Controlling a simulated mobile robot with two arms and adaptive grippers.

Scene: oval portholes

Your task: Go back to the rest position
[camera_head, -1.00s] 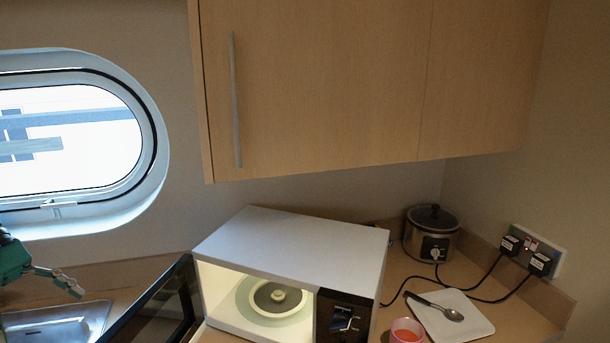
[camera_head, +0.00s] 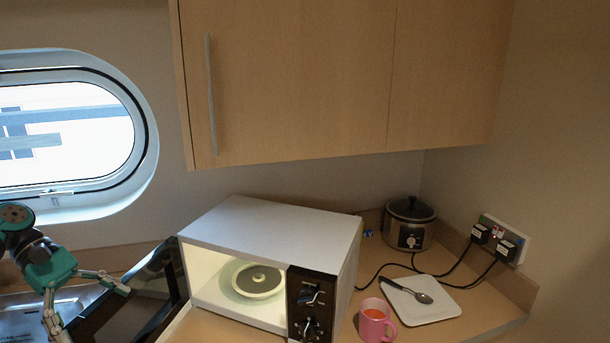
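My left gripper (camera_head: 88,308) is at the lower left, its green body tilted down and its two fingers spread wide apart. Nothing shows between the fingers. It is in front of the open door (camera_head: 150,297) of the microwave; I cannot tell whether it touches the door. The white microwave (camera_head: 268,232) stands on the counter with its inside lit. Inside it a round pale dish with a grey lid (camera_head: 258,281) sits on the floor of the oven. My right gripper is not in view.
A pink mug (camera_head: 374,322) with orange-red contents stands right of the microwave. A wooden cupboard (camera_head: 300,80) hangs above. A metal sink (camera_head: 20,318) is at left.

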